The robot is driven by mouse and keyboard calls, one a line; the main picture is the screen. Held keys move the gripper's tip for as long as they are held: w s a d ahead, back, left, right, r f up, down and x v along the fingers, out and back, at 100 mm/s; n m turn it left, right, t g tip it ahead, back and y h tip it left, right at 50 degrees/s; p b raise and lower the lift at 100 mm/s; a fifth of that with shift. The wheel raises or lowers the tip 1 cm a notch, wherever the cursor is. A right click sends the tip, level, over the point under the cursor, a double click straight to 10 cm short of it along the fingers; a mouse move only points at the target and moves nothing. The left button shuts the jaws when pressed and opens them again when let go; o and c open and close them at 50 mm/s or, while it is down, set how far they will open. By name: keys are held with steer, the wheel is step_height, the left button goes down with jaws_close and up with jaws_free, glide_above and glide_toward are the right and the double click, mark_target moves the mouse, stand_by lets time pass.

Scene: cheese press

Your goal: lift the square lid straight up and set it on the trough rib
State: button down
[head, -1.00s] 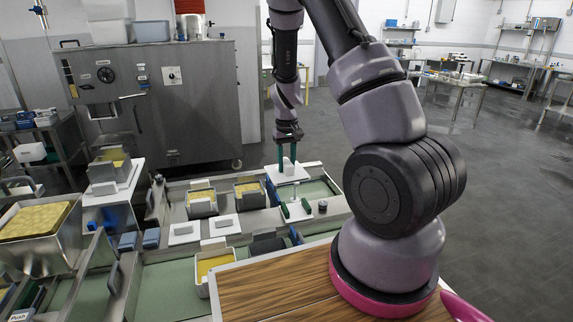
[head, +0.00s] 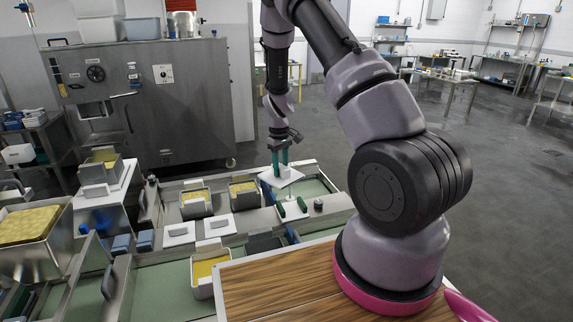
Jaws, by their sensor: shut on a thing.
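My gripper (head: 280,163), with green fingers, is shut on the white square lid (head: 276,178) and points straight down. The lid looks roughly level, above the far end of the trough, to the right of two open metal moulds. What lies directly under the lid is partly hidden, and I cannot tell the gap below it. The trough rib (head: 262,221) is the grey metal strip running across the trough, nearer than the lid. Two other white lids, the left one (head: 179,233) and the right one (head: 219,225), lie on this rib.
Two moulds with yellow contents, the left (head: 196,204) and the right (head: 243,193), stand in the trough. A piece with green blocks (head: 292,209) and a dark knob (head: 318,205) are right of the bare rib. Another filled mould (head: 207,275) stands nearer.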

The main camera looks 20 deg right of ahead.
steer(key=shift+w+a+f+n, duration=1.35)
steer(key=shift+f+n, duration=0.85)
steer(key=shift+f, duration=1.7)
steer(key=shift+w+a+f+n, duration=1.35)
steer(key=shift+f+n, duration=0.85)
steer(key=shift+f, duration=1.75)
steer(key=shift+w+a+f+n, duration=1.3)
steer(key=shift+f+n, duration=0.9)
steer(key=shift+f, duration=1.7)
steer(key=shift+w+d+f, duration=0.2)
steer(key=shift+f, duration=0.2)
steer(key=shift+c, duration=2.2)
jaws_free()
step_height(320, 180, up, 6)
